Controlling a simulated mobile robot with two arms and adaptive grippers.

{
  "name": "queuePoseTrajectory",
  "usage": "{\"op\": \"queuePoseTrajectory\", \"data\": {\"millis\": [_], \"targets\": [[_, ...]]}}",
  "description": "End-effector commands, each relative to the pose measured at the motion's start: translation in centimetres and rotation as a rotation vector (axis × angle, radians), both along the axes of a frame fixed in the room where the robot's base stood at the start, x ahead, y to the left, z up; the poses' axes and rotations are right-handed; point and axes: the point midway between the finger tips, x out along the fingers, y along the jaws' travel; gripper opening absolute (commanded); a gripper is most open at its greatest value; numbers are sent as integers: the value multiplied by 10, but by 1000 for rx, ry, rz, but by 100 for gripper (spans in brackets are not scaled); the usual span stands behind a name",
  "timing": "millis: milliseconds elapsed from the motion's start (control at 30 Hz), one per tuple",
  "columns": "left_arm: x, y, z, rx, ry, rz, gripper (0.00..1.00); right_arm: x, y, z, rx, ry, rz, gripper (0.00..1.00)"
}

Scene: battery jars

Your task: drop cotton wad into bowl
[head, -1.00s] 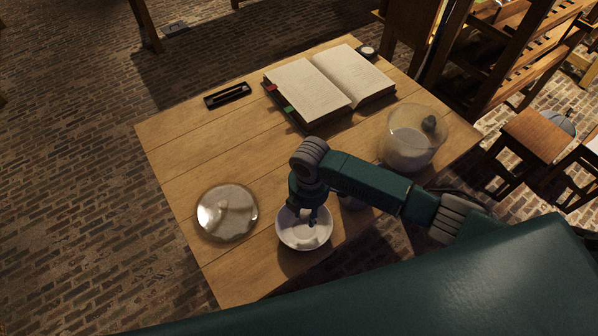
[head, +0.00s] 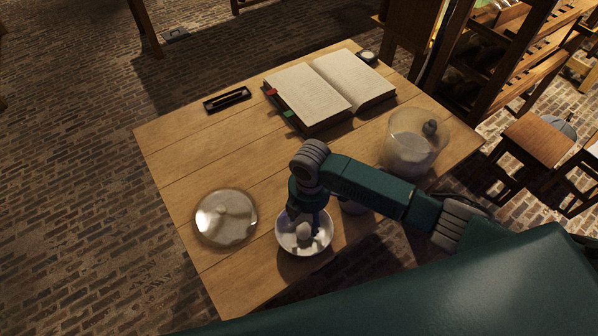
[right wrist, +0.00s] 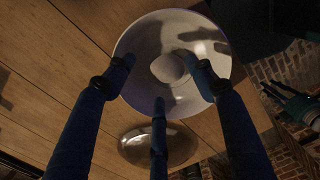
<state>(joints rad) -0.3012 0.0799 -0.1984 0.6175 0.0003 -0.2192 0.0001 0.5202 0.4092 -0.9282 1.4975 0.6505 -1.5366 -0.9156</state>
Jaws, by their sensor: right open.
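A white bowl (head: 287,240) stands near the front edge of the table. A pale round cotton wad (head: 303,231) shows inside its outline; the wad (right wrist: 170,68) also appears against the inside of the bowl (right wrist: 146,42) in the right wrist view. Whether it rests on the bottom or is still just above it, I cannot tell. My right gripper (head: 307,212) is over the bowl, pointing down. In the right wrist view its fingers (right wrist: 162,85) are spread open, one tip close beside the wad.
A glass jar (head: 415,150) with whitish contents stands at the right of the table. A round glass lid (head: 226,217) lies left of the bowl. An open book (head: 330,85) and a dark tray (head: 227,100) lie at the back. The table's left middle is clear.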

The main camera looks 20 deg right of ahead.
Motion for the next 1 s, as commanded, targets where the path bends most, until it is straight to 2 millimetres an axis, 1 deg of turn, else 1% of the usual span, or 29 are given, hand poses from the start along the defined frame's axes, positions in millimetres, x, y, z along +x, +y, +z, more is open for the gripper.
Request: {"op": "queuePoseTrajectory", "data": {"millis": [33,300,400,500,667,1000], "targets": [[1,0,0,0,-1,-1,33,2,0,10,1,-4,0,55],[2,0,0,0,-2,-2,33,2,0,68,2,-6,2,55],[2,0,0,0,-3,-2,33,1,0,85,1,-4,1,55],[2,0,0,0,-3,-2,33,1,0,97,0,-3,1,55],[2,-1,0,0,-3,-2,33,0,0,106,0,0,1,55],[2,-1,0,0,-3,-2,33,0,0,107,0,-1,0,55]]}}
